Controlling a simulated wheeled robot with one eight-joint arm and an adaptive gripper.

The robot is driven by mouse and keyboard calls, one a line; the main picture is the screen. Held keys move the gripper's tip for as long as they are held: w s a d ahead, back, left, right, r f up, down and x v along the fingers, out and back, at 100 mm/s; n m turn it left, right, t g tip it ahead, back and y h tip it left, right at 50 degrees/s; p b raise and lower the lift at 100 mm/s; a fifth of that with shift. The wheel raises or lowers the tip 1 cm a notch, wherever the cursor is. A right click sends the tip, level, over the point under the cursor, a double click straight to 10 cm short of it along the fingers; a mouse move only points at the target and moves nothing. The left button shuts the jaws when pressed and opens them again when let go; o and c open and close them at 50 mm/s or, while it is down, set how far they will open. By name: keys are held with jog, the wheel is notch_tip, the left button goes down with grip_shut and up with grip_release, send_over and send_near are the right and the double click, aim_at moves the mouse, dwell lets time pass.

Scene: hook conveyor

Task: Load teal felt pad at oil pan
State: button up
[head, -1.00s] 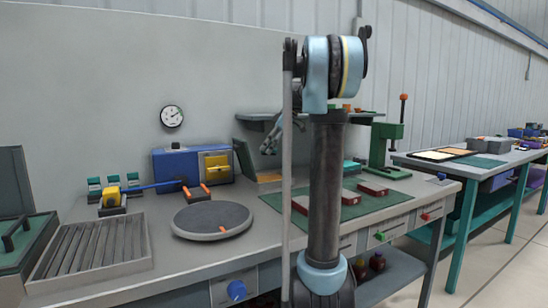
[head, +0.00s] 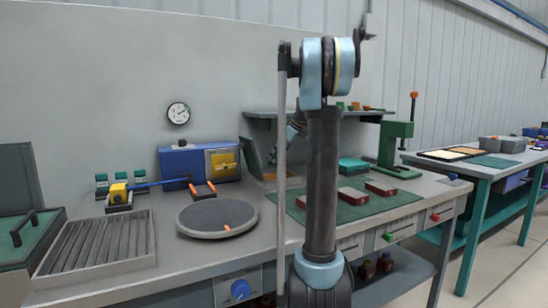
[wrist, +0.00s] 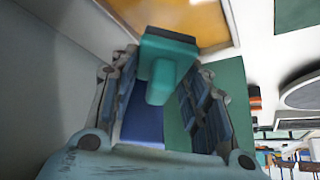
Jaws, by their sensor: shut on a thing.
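My gripper (wrist: 163,95) is shut on a teal piece (wrist: 164,60), which I take for the teal felt pad. The piece has a dark grey face and a narrower stem between the fingers. In the head view my gripper (head: 296,130) is at the back of the bench below the wall shelf, partly hidden behind my arm. The held piece cannot be made out there. I cannot tell which thing is the oil pan; a ridged grey tray (head: 68,270) lies at the bench's front left.
A round grey plate (head: 190,228) and a blue box (head: 175,168) with a yellow front stand on the bench. Right of my arm are a green mat (head: 345,212) with red-sided blocks, a teal box (head: 353,164) and a green press (head: 397,145). A shelf (head: 262,114) is above.

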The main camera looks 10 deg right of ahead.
aim_at(277, 178)
jog(key=shift+f, duration=2.8)
jog(key=shift+f, duration=0.5)
jog(key=shift+r, duration=0.15)
jog(key=shift+r, duration=3.4)
